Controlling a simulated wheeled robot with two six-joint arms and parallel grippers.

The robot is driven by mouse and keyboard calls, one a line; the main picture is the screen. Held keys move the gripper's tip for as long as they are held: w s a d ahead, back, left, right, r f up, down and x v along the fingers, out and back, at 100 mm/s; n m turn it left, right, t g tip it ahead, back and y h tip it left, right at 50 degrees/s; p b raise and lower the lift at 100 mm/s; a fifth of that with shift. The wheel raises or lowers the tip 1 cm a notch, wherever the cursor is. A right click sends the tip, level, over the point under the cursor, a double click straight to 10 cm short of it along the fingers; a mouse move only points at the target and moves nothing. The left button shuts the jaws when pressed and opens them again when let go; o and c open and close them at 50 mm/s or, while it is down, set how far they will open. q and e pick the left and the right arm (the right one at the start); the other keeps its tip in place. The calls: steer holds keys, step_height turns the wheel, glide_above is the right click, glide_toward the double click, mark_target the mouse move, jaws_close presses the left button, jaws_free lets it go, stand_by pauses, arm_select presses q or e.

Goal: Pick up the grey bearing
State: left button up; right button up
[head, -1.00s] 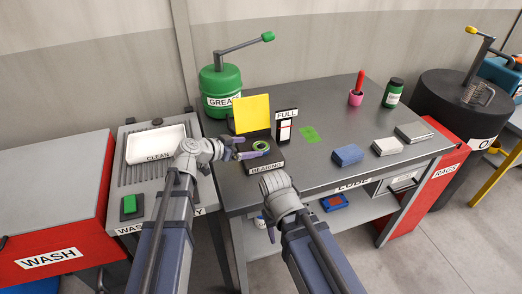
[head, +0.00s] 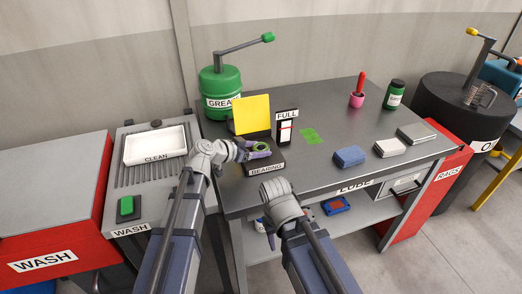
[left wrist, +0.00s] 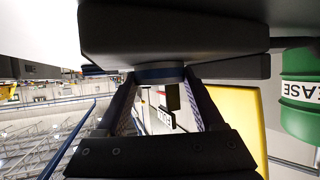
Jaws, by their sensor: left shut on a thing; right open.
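In the left wrist view the bearing (left wrist: 160,74) shows as a dark rounded edge between the fingertips. I cannot tell whether it is clear of the surface. My right gripper (head: 269,236) is open, low in front of the bench edge, and mostly hidden by my right arm.
Behind the bearing stand a yellow panel (head: 251,114), a FULL gauge (head: 287,127) and a green grease drum (head: 220,90). A blue block (head: 349,156) and pale blocks (head: 389,148) lie to the right. A CLEAN tray (head: 156,145) is at left.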

mark_target(258, 149)
arm_select(q)
jaws_close()
stand_by(0.4)
step_height(258, 149, up, 10)
steer(key=p, duration=1)
